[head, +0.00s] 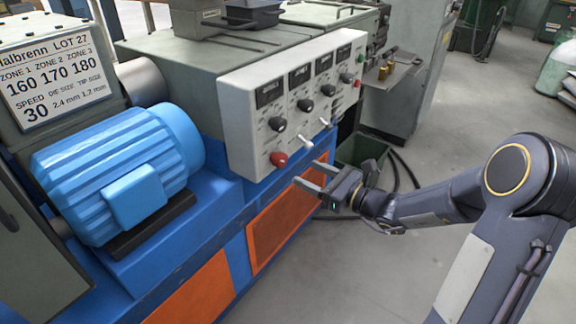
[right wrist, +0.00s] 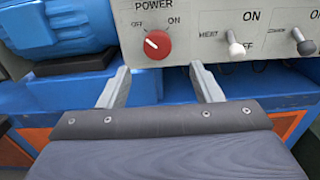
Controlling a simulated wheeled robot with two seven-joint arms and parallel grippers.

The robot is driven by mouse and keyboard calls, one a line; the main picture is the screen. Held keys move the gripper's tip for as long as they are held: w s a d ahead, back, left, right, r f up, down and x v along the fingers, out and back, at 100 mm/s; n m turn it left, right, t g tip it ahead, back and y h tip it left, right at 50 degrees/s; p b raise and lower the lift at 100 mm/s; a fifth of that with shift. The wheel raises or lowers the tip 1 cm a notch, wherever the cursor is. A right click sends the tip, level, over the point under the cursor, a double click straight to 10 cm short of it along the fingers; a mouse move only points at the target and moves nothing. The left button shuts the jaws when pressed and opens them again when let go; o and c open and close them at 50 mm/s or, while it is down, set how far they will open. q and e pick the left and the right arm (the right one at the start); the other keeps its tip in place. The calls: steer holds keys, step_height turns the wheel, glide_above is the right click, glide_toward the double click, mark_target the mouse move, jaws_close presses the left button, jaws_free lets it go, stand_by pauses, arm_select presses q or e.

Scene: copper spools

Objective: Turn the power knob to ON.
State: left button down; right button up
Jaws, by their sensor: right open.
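The red power knob (head: 278,159) is at the lower left corner of the white control panel (head: 245,115). In the right wrist view the knob (right wrist: 157,44) sits under the word POWER, between OFF at left and ON at right. Its white mark points up and left, towards OFF. My right gripper (head: 309,174) is open and empty, in front of the panel and apart from the knob. In the right wrist view its two fingertips (right wrist: 160,68) are spread to either side, just below the knob. My left gripper is not in view.
A white-tipped HEAT lever (right wrist: 236,45) and a dark-tipped lever (right wrist: 303,42) stick out right of the knob. Several black dials and displays sit higher on the panel. A blue motor (head: 120,170) stands left of the panel. The floor in front of the machine is clear.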

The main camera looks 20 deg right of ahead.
mark_target(284, 162)
steer(key=b+x, duration=0.1)
steer(key=x, duration=0.6)
steer(key=shift+a+r, duration=0.1)
steer(key=shift+a, duration=0.1)
steer(key=c, duration=1)
